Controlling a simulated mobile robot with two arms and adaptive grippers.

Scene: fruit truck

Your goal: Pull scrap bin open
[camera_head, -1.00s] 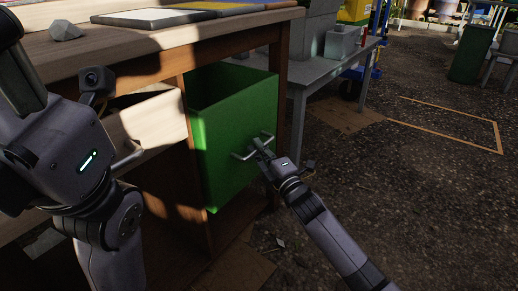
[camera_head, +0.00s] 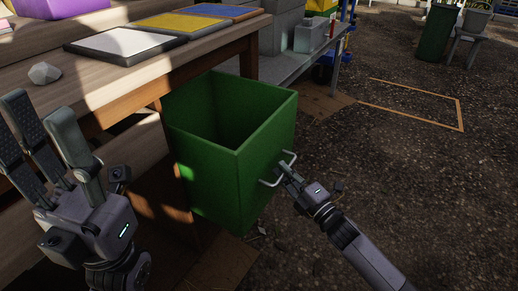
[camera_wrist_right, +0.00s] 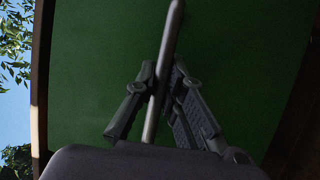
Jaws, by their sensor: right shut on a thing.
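The green scrap bin (camera_head: 215,160) stands well out from under the wooden workbench, and its empty-looking inside shows from above. A pale metal handle (camera_head: 288,160) is on its right-hand face. My right gripper (camera_head: 282,170) is shut on this handle. In the right wrist view the handle (camera_wrist_right: 168,50) runs between the fingers of the right gripper (camera_wrist_right: 160,80), with the green bin face (camera_wrist_right: 100,60) behind it. My left gripper (camera_head: 45,150) is at the left, open and empty, its fingers spread upward, in front of the workbench.
The wooden workbench (camera_head: 110,85) carries a grey rock (camera_head: 45,73), a purple box (camera_head: 60,8) and white, yellow and blue panels. A grey table (camera_head: 285,68) stands behind the bin. A wooden frame outline (camera_head: 460,115) lies on the open dark ground at the right.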

